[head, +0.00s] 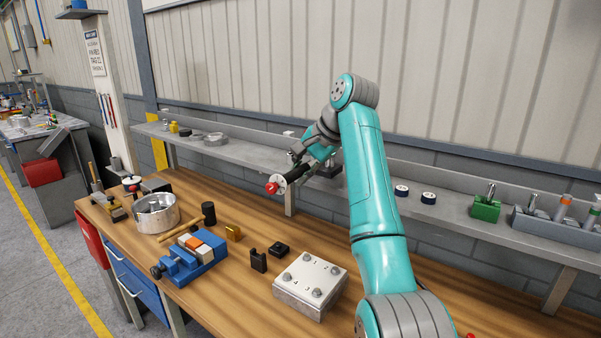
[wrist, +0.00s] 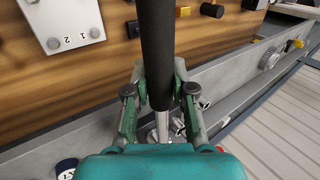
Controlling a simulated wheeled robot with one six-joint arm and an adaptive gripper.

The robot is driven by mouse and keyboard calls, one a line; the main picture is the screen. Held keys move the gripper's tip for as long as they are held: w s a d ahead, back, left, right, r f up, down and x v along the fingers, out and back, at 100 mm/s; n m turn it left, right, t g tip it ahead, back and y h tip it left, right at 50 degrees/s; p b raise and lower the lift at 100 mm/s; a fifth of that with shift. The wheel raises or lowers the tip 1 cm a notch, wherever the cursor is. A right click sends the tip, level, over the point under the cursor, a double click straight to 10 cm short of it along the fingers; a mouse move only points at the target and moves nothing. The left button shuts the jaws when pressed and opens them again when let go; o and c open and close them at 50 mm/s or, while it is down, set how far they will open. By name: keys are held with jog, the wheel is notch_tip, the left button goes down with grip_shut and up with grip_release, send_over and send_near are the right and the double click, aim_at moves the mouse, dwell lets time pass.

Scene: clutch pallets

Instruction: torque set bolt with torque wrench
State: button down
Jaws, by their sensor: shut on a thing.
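My gripper (head: 306,163) is shut on the torque wrench (head: 291,178) and holds it in the air near the wall shelf, above the back of the bench. The wrench has a black handle, a round pale disc and a red end pointing to the lower left. In the wrist view, the black handle (wrist: 155,45) runs up between the fingers of my gripper (wrist: 158,78); its far end is out of frame. The metal plate block (head: 311,284) with several bolts sits on the bench, well below and apart from the wrench. Its numbered corner (wrist: 68,22) shows in the wrist view.
A blue vise (head: 190,262), a mallet (head: 190,228), a metal pot (head: 156,213) and small black blocks (head: 258,261) stand on the bench. The shelf (head: 455,215) runs along the wall, with a green holder (head: 485,208). Bench around the plate's front is clear.

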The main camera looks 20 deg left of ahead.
jog(key=shift+w+a+r+m+t, duration=0.1)
jog(key=shift+w+a+m+t, duration=0.1)
jog(key=shift+a+m, duration=0.25)
jog(key=shift+w+a+m+t, duration=0.2)
jog(key=shift+a+m, duration=0.15)
jog(key=shift+a, duration=0.15)
jog(key=shift+w+a+m+t+h, duration=0.25)
jog(key=shift+a+m, duration=0.15)
jog(key=shift+a, duration=0.1)
jog(key=shift+w+a+m+t+h, duration=0.15)
jog(key=shift+w+a+m, duration=0.1)
jog(key=shift+a+m, duration=0.2)
jog(key=shift+a, duration=0.15)
jog(key=shift+w+a+m+t+h, duration=0.3)
jog(key=shift+w+a+m+t, duration=0.1)
jog(key=shift+w+a+m, duration=0.3)
jog(key=shift+a, duration=0.1)
